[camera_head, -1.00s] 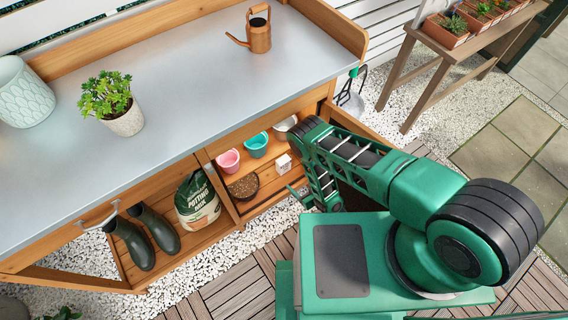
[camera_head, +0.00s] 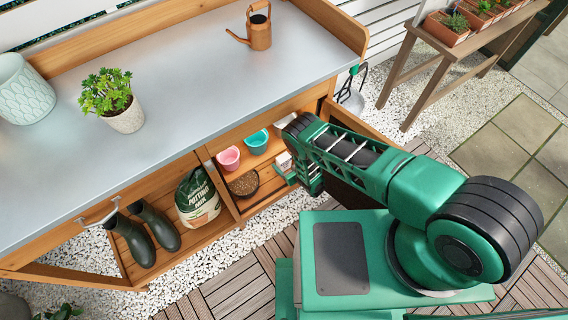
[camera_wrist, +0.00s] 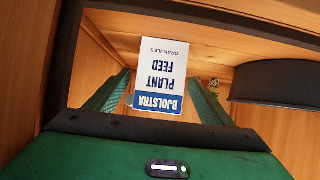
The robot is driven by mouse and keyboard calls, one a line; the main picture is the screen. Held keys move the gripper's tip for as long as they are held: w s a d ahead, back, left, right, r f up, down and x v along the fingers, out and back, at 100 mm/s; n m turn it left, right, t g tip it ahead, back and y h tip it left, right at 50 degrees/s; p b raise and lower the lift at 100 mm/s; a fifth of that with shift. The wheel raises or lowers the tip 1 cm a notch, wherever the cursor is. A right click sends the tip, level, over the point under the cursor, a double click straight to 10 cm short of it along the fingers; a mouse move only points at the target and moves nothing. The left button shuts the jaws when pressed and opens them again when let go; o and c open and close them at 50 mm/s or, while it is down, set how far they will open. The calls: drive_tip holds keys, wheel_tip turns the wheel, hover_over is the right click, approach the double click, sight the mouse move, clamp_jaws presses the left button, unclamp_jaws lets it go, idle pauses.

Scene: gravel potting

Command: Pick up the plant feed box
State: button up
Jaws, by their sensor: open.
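The plant feed box (camera_head: 284,159) is a small white carton in the lower cabinet of the bench, partly hidden by my gripper (camera_head: 291,177) in the head view. In the wrist view the box (camera_wrist: 161,68) shows its white and blue face, with its lettering upside down. My gripper (camera_wrist: 158,98) is open there, with one green ribbed finger on each side of the box. The box lies between the fingers in the picture, with gaps visible. I cannot tell how deep between them it sits.
In the head view a dark bowl of brown grains (camera_head: 244,184), a pink pot (camera_head: 229,158) and a teal pot (camera_head: 257,142) stand left of the box. A dark rounded vessel (camera_wrist: 275,83) is close at right in the wrist view. Wooden cabinet walls surround my gripper.

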drive_tip(key=shift+w+a+f, duration=0.3)
drive_tip(key=shift+w, duration=0.15)
drive_tip(key=shift+c, duration=0.3)
drive_tip(key=c, duration=1.2)
drive_tip(key=shift+w, duration=0.1)
